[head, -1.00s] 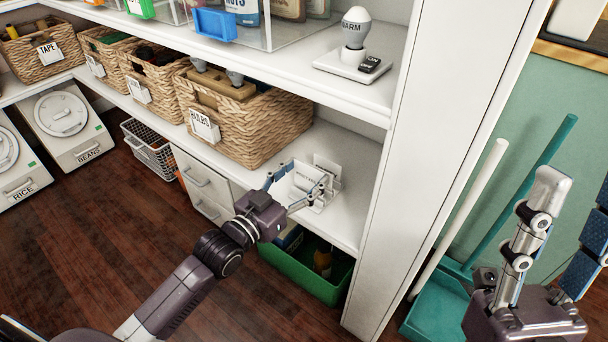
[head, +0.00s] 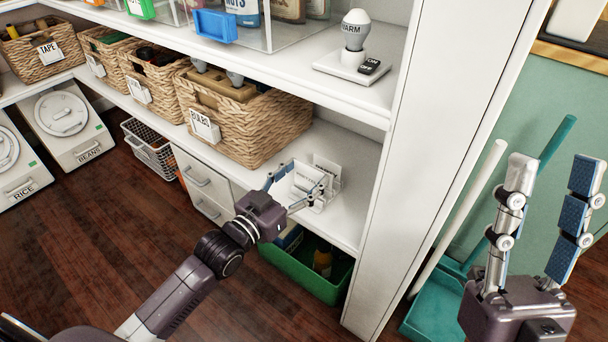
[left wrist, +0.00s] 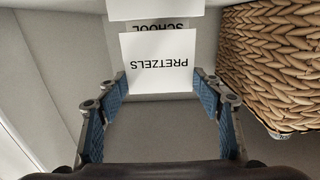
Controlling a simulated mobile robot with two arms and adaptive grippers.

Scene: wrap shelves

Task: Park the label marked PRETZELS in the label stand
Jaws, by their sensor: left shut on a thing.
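The white label marked PRETZELS (left wrist: 158,62) is between the fingertips of my left gripper (left wrist: 160,88), which is shut on its side edges. In the head view my left gripper (head: 297,182) holds the label (head: 305,181) low at the lower shelf, at the label stand (head: 329,199). A card marked SCHOOL (left wrist: 162,25) stands just behind the label, partly hidden by it. I cannot tell whether the label's lower edge rests in the stand. My right gripper (head: 553,165) is open and empty, in front of the green wall at the right.
A wicker basket marked BULBS (head: 240,125) stands left of the stand on the same lower shelf (head: 350,222). The upper shelf (head: 300,72) overhangs it, and a white upright panel (head: 425,150) bounds it on the right. A green bin (head: 310,275) sits below.

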